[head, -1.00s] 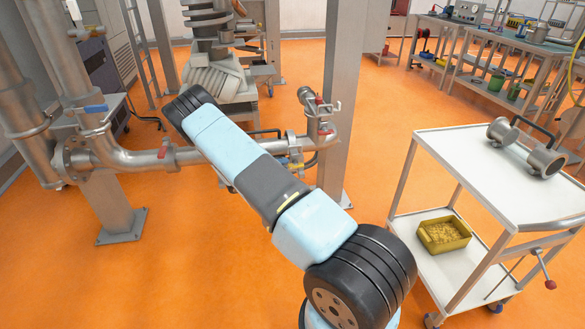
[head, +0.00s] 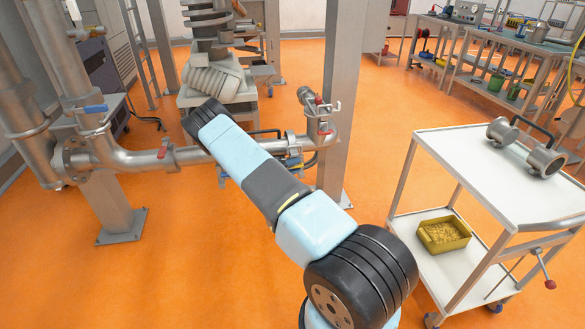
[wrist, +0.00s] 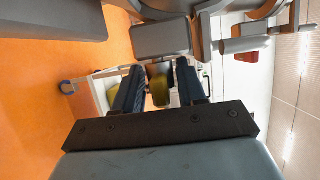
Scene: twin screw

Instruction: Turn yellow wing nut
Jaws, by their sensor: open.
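In the wrist view my gripper (wrist: 159,70) is open, with one dark finger on each side of a yellow-olive piece (wrist: 160,91), which looks like the yellow wing nut. The piece shows in the gap, apart from both fingers as far as I can see. I cannot tell how deep between the fingers it lies. A grey block (wrist: 160,40) stands just beyond the fingertips. In the head view my arm's links cover the middle, and neither my gripper nor the wing nut can be made out.
A white cart (head: 480,165) at right carries a pipe piece (head: 543,160) and a yellow bin (head: 443,235). Orange floor is clear at lower left.

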